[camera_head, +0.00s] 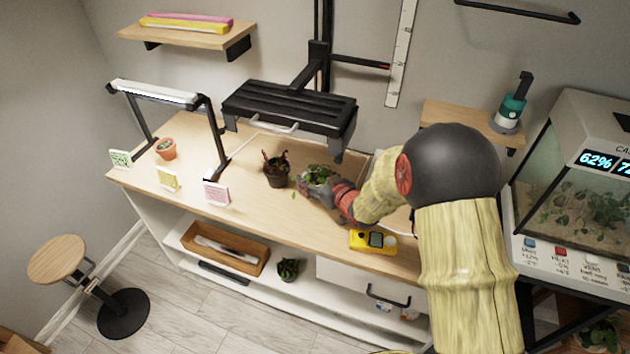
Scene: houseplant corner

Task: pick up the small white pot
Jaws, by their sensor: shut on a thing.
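A leafy green plant (318,173) sits right at my gripper (313,188), on the wooden bench top, right of the middle. The pot under these leaves is mostly hidden by my fingers, so its white colour is hard to make out. My gripper reaches in from the right and is shut on this pot. I cannot tell whether the pot touches the bench or is slightly raised.
A dark pot with a reddish plant (277,169) stands close left of my gripper. A yellow meter (373,240) lies near the front edge. A black shelf (290,107) overhangs behind. A terracotta pot (166,149) stands under a lamp (155,94) at left.

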